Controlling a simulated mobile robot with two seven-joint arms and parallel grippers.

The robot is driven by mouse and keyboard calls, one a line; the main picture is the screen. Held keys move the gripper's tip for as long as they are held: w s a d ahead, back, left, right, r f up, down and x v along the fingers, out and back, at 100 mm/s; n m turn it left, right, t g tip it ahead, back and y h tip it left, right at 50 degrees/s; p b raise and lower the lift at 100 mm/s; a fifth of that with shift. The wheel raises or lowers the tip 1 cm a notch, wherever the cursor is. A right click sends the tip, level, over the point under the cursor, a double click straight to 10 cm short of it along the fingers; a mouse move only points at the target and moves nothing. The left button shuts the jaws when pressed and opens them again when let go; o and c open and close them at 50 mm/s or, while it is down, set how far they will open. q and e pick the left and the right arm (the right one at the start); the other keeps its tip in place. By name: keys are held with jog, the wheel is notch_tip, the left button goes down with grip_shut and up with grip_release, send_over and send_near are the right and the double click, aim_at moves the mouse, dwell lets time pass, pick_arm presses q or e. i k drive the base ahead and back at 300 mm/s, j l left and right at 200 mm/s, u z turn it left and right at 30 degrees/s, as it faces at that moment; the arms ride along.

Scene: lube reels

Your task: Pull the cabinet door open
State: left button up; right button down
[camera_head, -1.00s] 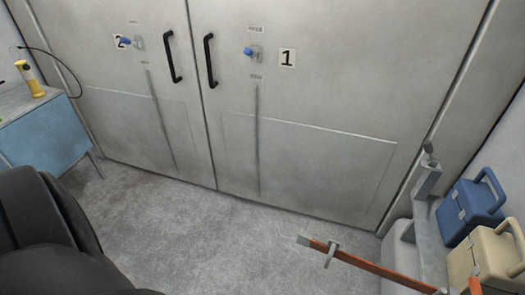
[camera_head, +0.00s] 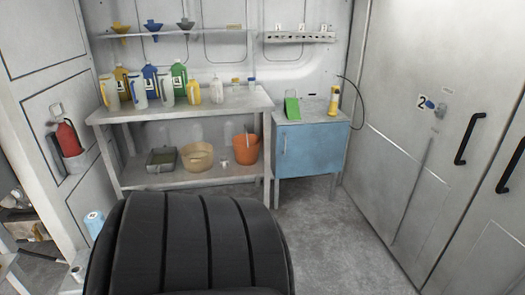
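The tall grey double-door cabinet (camera_head: 415,120) stands at the right and is cut off by the picture's edge. A second black handle (camera_head: 511,168) is on the other door at the right edge. Both doors look shut. A small blue cabinet (camera_head: 312,152) stands left of them, its front door shut, with a thin pale handle (camera_head: 284,147). Neither of my grippers is in view.
A large black ribbed shape (camera_head: 190,245) fills the bottom middle. A shelving bench (camera_head: 180,113) with jugs and bins stands at the back. A red extinguisher (camera_head: 68,139) hangs at the left. Floor (camera_head: 335,240) is clear before the blue cabinet and double doors.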

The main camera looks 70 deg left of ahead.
aim_at(305, 149)
jog(key=j+u, duration=0.1)
jog(key=u, duration=1.95)
jog(key=i+l, duration=0.2)
jog(key=i, duration=0.3)
jog(key=i+l+u, duration=0.1)
jog(key=i, duration=0.35)
jog(key=i+l, duration=0.3)
jog(key=i, duration=0.2)
